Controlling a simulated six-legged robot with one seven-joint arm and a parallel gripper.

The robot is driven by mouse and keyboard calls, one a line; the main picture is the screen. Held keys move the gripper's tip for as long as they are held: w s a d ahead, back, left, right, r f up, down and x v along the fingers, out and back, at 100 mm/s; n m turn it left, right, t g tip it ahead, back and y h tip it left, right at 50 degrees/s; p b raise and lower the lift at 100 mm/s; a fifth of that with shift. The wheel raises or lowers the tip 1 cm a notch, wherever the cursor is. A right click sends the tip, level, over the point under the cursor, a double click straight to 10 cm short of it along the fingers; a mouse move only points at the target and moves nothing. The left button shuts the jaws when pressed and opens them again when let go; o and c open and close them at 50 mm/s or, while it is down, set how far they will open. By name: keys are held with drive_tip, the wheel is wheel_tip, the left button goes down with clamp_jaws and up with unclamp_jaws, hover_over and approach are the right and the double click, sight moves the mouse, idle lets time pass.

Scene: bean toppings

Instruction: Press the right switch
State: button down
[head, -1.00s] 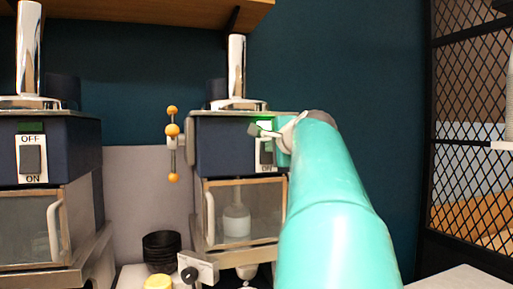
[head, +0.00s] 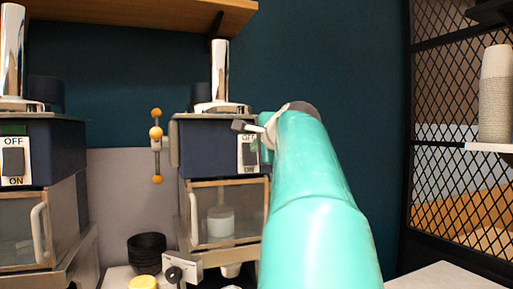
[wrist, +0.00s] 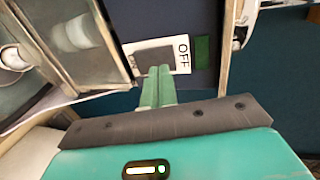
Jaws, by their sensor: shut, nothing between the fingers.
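The right switch is a dark grey rocker (head: 249,154) on a white OFF/ON plate, on the front of the right blue machine (head: 208,146). In the wrist view the rocker (wrist: 155,57) sits between the OFF label and a partly hidden lower label. My gripper (wrist: 159,72) is shut and empty, its green fingertips over the rocker's near edge; contact is hard to tell. A dark green indicator (wrist: 201,52) sits beside the OFF label. In the head view my arm hides most of my gripper.
A similar left machine has its own OFF/ON switch (head: 13,161). Black bowls (head: 147,251) and a yellow-topped item (head: 143,283) stand low between the machines. An orange-knobbed handle (head: 156,133) is left of the right machine. A mesh partition (head: 450,120) stands at right.

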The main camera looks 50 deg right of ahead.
drive_tip(key=r+v, duration=0.2)
drive_tip(key=v, duration=0.8)
